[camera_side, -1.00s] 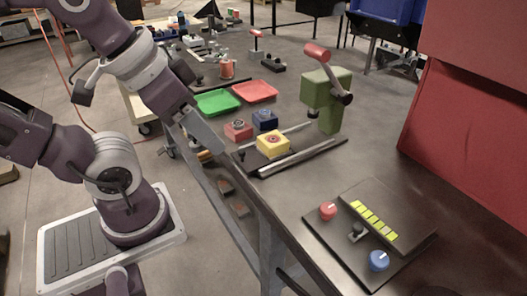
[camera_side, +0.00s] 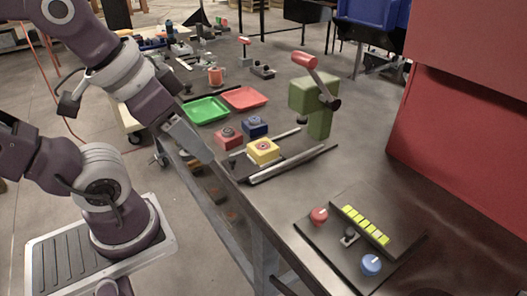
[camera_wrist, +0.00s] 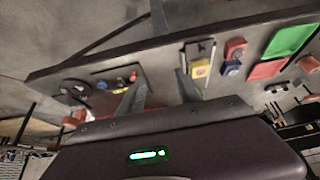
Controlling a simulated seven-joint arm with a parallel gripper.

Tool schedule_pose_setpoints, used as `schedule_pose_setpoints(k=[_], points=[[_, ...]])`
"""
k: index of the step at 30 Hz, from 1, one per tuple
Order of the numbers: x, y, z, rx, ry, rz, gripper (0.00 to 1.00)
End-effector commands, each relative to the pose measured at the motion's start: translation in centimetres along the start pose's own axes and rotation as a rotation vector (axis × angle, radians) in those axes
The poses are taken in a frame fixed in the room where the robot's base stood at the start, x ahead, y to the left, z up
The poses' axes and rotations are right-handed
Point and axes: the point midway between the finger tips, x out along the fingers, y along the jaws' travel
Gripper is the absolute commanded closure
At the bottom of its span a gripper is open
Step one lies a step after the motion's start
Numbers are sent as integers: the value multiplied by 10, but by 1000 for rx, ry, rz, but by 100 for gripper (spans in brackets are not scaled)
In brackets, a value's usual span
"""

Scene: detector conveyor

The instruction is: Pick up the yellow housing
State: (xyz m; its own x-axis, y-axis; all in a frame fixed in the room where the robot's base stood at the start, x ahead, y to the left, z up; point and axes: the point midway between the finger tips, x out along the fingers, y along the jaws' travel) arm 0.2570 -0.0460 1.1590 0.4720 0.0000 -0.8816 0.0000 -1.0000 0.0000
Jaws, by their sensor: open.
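In the wrist view the yellow housing (camera_wrist: 201,70) shows small, beyond the right finger. My gripper (camera_side: 207,155) is above the table's near edge, to the left of the housing and apart from it. In the wrist view my gripper (camera_wrist: 157,88) has its two fingers spread with nothing held between them.
A red housing (camera_side: 228,138) and a blue housing (camera_side: 255,126) stand behind the yellow one. Green (camera_side: 207,110) and red (camera_side: 246,98) trays lie farther back. A green lever press (camera_side: 314,95) stands right of the rails. A control panel (camera_side: 350,238) is at the front right.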

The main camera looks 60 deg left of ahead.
Motion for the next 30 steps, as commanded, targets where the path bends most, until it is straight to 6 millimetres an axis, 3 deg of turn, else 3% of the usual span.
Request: schedule_pose_setpoints(k=[9,16,26,30], points=[[0,0,0,0,0,0,59],[0,0,0,0,0,0,16],[1,-2,-2,24,-20,-6,16],[17,-14,-19,235,-203,-61,16]])
